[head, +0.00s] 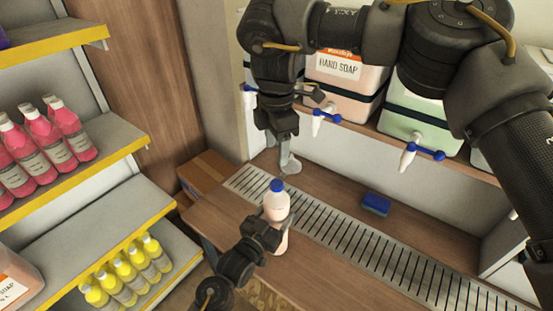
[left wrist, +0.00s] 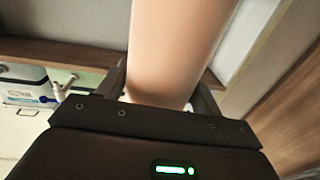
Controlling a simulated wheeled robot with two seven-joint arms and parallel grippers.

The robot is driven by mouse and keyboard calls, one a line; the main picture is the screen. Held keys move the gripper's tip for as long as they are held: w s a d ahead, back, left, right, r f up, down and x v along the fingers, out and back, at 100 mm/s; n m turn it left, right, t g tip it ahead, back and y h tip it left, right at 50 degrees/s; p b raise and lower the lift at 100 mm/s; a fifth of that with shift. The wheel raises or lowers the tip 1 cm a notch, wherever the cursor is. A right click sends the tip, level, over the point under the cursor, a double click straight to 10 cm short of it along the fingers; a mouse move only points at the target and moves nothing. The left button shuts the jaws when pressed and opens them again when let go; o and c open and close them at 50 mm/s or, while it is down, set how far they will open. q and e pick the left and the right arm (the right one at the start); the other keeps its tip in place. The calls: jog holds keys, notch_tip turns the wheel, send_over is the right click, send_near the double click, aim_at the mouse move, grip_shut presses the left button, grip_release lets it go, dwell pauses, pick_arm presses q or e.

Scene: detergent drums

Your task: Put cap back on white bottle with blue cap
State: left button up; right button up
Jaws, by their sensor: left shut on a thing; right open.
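The bottle (head: 276,208), pale and whitish-pink, stands upright over the wooden counter. The blue cap (head: 277,185) sits at its top; I cannot tell whether it is seated firmly. My left gripper (head: 274,226) is shut around the bottle's body and hides part of it. In the left wrist view the bottle (left wrist: 178,50) fills the middle, between the fingers, and its cap is out of frame. My right gripper (head: 290,165) is open and empty, pointing down, just behind and slightly right of the cap, apart from it in the picture.
A slotted metal drain strip (head: 350,240) runs along the counter (head: 225,220). A blue sponge (head: 376,204) lies behind it. Soap drums with blue-and-white taps (head: 325,118) stand on a shelf above. Shelves at left hold pink bottles (head: 35,140) and yellow bottles (head: 125,270).

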jog(key=shift+r, duration=0.45)
pick_arm(q)
jog(key=o, duration=2)
jog(key=shift+c, duration=0.2)
jog(key=b+v, duration=0.2)
jog(key=v, duration=0.8)
jog(key=shift+s+a, duration=0.25)
jog(key=shift+s, duration=0.05)
pick_arm(e)
jog(key=shift+f, duration=1.1)
